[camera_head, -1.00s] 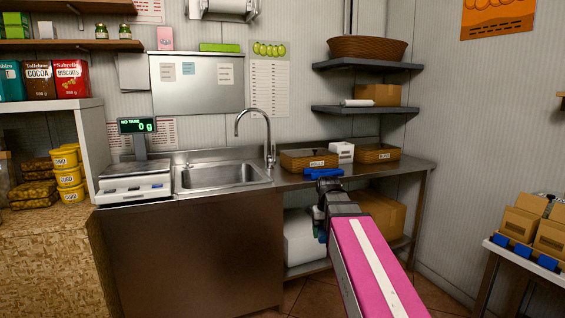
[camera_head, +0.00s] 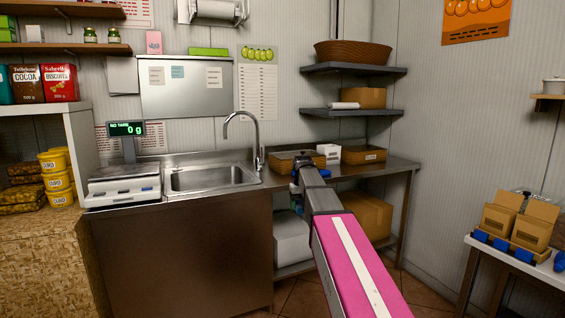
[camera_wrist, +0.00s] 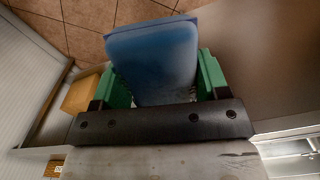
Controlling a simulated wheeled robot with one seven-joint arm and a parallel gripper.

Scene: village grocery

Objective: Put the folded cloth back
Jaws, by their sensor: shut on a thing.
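The blue folded cloth (camera_wrist: 152,50) is held between the green fingers of my gripper (camera_wrist: 155,80) in the wrist view. The fingers lie on both sides of it, and its free end points away over the tiled floor. In the head view my gripper is at the front edge of the steel counter (camera_head: 398,166), below the wicker baskets. Only a small blue patch (camera_head: 325,173) shows there beside my arm; the rest of the cloth is hidden.
A left basket (camera_head: 284,165), a white box (camera_head: 330,152) and a right basket (camera_head: 364,155) stand at the counter's back. The sink (camera_head: 210,178) and scale (camera_head: 122,184) are to the left. A cardboard box (camera_head: 366,217) sits below. A side table (camera_head: 520,262) stands right.

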